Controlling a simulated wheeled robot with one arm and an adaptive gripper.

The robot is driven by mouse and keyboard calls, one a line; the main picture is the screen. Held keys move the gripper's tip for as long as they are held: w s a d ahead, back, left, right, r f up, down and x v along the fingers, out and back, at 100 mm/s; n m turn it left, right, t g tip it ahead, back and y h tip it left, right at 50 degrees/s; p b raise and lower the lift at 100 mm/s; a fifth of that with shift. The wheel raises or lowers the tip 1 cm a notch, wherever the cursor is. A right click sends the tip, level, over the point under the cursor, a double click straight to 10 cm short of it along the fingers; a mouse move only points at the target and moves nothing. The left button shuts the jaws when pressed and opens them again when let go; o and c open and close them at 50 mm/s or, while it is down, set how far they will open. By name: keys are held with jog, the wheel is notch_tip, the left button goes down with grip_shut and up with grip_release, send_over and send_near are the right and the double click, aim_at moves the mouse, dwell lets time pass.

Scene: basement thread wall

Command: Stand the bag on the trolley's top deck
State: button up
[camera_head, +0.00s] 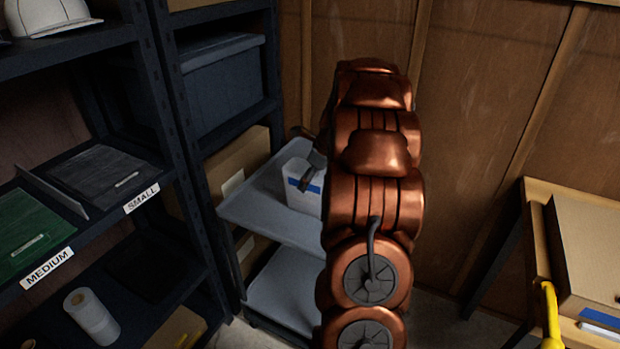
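A white bag with a blue band (299,197) shows upright at the top deck of the grey trolley (255,209), left of my copper-coloured arm. Its right side is hidden behind the arm. Its base looks level with the deck, but I cannot tell whether it rests there or hangs just above. My gripper (313,171) shows only as a dark finger part against the bag's upper right. The rest of it is hidden behind my arm, so its opening and any grip on the bag cannot be seen.
Dark shelving (172,120) stands close at the trolley's left, with trays labelled SMALL and MEDIUM. A wooden wall (480,120) lies behind. A wooden table (535,210) at the right bears a cardboard box (590,245). The trolley's lower deck (285,295) looks bare where visible.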

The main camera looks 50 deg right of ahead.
jog(key=o, duration=1.4)
jog(key=shift+f, duration=0.1)
jog(key=v, duration=1.2)
jog(key=s+a+f+n+g, duration=0.1)
jog(key=s+a+n+g, duration=0.15)
jog(key=a+n, duration=0.85)
jog(key=s+a+n+g, duration=0.1)
jog(key=s+a+n, duration=0.35)
jog(key=a, duration=1.15)
jog(key=s+a+f+n, duration=0.2)
jog(key=s+a+n, duration=0.2)
jog(key=s+n, duration=0.1)
jog(key=s+a+f+n+g, duration=0.1)
jog(key=s+a+f+n, duration=0.1)
jog(key=s+a+n, duration=0.2)
jog(key=s+a+f+n+g+h, duration=0.1)
jog(key=s+a+n, duration=0.2)
jog(key=s+n, duration=0.5)
jog(key=shift+s+a+f+g+b, duration=0.15)
jog(key=shift+s+a+f, duration=0.05)
jog(key=shift+s, duration=0.3)
jog(key=shift+s+a+f+g+b, duration=0.1)
jog(key=shift+s+a+f+b, duration=0.1)
jog(key=shift+s, duration=0.3)
